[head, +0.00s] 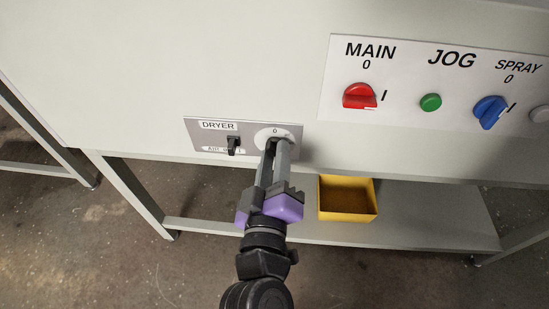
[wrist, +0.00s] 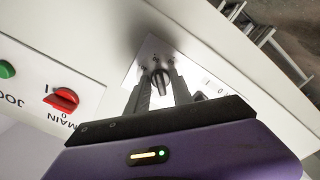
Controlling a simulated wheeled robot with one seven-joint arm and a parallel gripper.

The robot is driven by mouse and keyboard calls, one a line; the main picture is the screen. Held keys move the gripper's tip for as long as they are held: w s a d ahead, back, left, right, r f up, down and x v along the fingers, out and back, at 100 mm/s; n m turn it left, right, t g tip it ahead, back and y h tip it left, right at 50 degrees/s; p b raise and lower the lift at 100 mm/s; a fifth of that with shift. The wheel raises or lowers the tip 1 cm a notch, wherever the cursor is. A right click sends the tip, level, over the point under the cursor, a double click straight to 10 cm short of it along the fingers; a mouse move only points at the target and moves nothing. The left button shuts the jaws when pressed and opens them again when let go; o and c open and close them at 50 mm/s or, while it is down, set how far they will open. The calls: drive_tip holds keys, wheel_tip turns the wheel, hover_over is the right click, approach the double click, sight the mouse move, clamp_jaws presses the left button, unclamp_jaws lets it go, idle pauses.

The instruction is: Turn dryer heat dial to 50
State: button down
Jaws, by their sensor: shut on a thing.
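The dryer panel (head: 196,143) is a grey plate labelled DRYER on the white machine front. My gripper (head: 277,150) reaches up to the dial from below. In the wrist view my two fingers (wrist: 160,85) close around the dark dial knob (wrist: 160,77), one on each side. The knob's exact setting is hidden in the head view and too small to read in the wrist view.
A black dryer switch (head: 233,145) sits just left of the dial. Up to the right are the red MAIN knob (head: 360,96), green JOG button (head: 431,102) and blue SPRAY knob (head: 490,111). A yellow bin (head: 348,213) stands on the shelf below.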

drive_tip(key=shift+f, duration=0.1)
drive_tip(key=c, duration=1.5)
unclamp_jaws()
drive_tip(key=s, duration=0.7)
drive_tip(key=shift+s+a, duration=0.1)
drive_tip(key=shift+s, duration=0.3)
